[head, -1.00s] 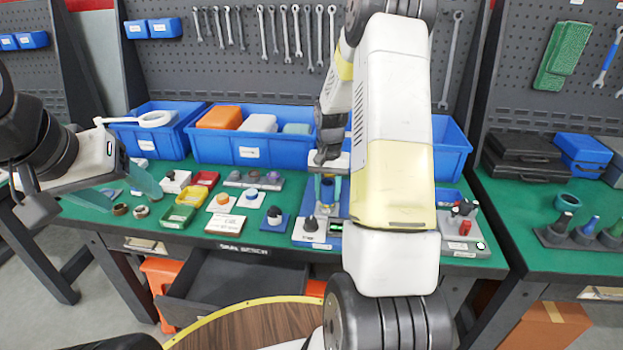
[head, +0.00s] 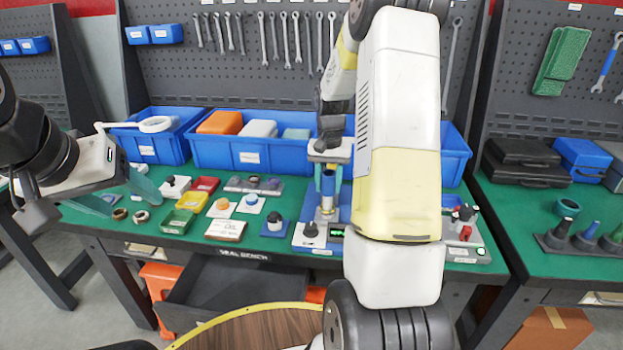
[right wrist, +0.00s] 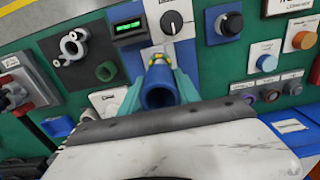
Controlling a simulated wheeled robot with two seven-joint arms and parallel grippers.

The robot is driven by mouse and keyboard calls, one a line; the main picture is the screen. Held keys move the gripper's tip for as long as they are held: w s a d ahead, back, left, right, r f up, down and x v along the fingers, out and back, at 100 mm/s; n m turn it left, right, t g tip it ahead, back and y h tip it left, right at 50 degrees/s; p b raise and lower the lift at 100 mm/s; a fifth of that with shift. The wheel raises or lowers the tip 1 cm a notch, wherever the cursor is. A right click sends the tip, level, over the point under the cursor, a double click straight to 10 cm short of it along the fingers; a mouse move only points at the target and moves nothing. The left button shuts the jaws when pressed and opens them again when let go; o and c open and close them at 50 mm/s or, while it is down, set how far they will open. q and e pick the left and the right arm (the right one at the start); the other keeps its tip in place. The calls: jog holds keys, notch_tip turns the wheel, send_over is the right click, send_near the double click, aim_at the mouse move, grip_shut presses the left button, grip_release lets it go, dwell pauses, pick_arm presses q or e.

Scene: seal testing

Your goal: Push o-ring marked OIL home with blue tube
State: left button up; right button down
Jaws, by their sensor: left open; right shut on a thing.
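My right gripper (head: 328,168) is shut on the blue tube (head: 328,186), held upright above a metal fitting (head: 326,212) on a blue-based test stand. In the right wrist view the gripper's teal fingers (right wrist: 161,92) flank the blue tube (right wrist: 158,98), whose open end faces the camera. Yellow-and-metal parts (right wrist: 157,58) show just beyond its far end; I cannot tell whether they touch. No o-ring marked OIL can be made out; the labels are too small to read. My left gripper (head: 122,196) is open and empty over the bench's left end.
A green display (right wrist: 128,27) and a black knob (right wrist: 172,22) sit beside the fitting. Coloured trays (head: 178,221) and small parts on plates stand to the left. Blue bins (head: 252,160) line the back. A red-switched box (head: 465,236) is on the right.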

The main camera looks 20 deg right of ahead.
aim_at(329, 172)
jog(key=shift+r, duration=1.85)
